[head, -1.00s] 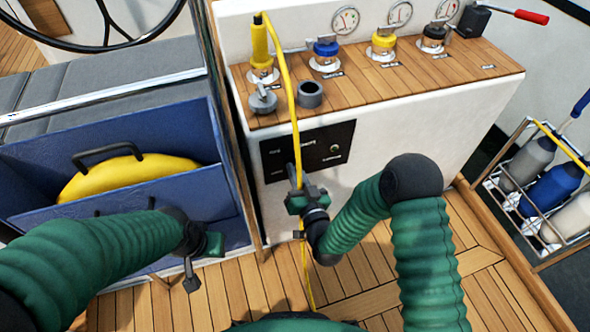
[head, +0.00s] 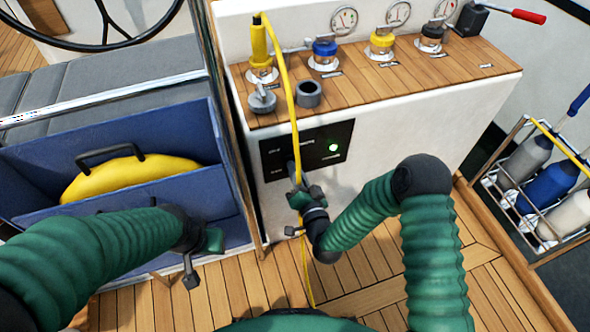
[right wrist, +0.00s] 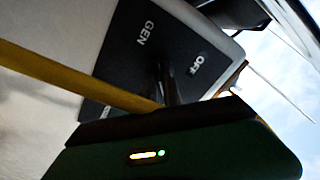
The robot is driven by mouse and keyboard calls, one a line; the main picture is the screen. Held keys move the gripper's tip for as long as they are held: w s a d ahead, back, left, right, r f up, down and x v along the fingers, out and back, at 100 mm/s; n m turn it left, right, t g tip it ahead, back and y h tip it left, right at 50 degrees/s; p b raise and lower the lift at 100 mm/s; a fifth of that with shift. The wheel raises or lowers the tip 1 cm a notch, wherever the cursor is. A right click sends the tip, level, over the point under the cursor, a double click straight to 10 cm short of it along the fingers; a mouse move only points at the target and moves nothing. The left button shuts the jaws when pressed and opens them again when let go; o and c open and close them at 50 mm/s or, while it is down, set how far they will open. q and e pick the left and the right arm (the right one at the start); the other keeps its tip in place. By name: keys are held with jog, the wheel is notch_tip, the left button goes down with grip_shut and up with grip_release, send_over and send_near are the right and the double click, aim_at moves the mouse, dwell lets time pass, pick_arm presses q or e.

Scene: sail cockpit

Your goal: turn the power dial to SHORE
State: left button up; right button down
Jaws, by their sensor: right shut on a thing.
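The black power panel (head: 344,133) is on the white console front in the head view, with a bright green lamp (head: 333,148) at its right. My right gripper (head: 294,176) is at the panel's lower edge, shut on the power dial, which it mostly hides. In the right wrist view the panel (right wrist: 120,65) shows tilted, with the words GEN and OFF; part of the dark dial (right wrist: 168,86) shows just above my gripper. The SHORE label and the dial's exact pointing are not readable. My left gripper (head: 202,262) hangs by the blue locker, away from the panel; its jaw gap is unclear.
A yellow cable (head: 292,95) runs from a yellow plug (head: 260,42) down across the panel, close by my right gripper. Blue, yellow and black valves stand on the wooden console top (head: 400,80). A bottle rack (head: 545,235) is at right.

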jog(key=shift+f, duration=0.1)
jog(key=c, duration=1.5)
grip_release()
jog(key=shift+d, duration=0.1)
jog(key=p+v, duration=0.1)
jog(key=v, duration=1.6)
